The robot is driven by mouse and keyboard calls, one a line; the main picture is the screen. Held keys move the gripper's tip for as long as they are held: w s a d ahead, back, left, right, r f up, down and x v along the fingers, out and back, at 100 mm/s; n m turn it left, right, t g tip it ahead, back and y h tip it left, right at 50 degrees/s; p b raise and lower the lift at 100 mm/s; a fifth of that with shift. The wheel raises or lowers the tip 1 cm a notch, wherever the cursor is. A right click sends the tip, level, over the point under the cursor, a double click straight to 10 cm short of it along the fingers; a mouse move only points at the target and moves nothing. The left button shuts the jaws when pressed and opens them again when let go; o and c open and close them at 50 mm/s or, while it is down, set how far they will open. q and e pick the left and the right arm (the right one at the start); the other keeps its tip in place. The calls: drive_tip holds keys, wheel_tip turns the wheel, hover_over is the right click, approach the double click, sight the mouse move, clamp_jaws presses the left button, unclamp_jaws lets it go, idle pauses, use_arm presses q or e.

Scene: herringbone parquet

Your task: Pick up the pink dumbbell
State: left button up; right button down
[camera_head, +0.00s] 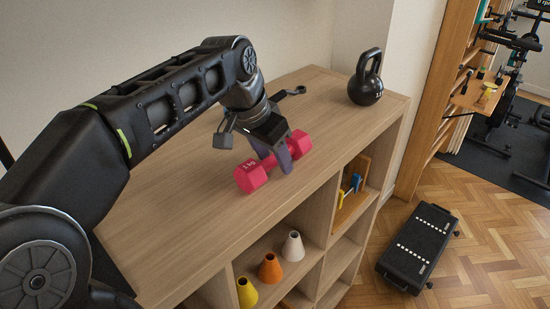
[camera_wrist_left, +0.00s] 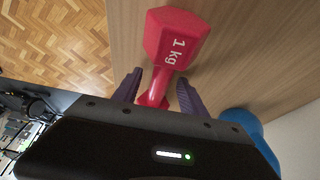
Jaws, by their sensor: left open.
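The pink dumbbell (camera_head: 252,178), marked 1 kg, lies on the wooden top of the shelf unit. My left gripper (camera_head: 275,158) is over its middle, with the purple fingers pointing down beside the handle. In the left wrist view, the dumbbell (camera_wrist_left: 177,38) passes between the two open fingers (camera_wrist_left: 158,92), one on each side of the handle. One dumbbell head is fully in sight there; the other is partly hidden by the gripper body. My right gripper is not in view.
A black kettlebell (camera_head: 366,78) stands at the far end of the shelf top (camera_head: 185,220). Cones, including an orange one (camera_head: 270,268), stand in a compartment below. A black step platform (camera_head: 418,247) is on the parquet. A blue object (camera_wrist_left: 245,126) is near the gripper in the wrist view.

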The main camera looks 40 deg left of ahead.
use_arm(q)
clamp_jaws()
idle(0.6)
idle(0.8)
drive_tip(key=shift+r, duration=0.15)
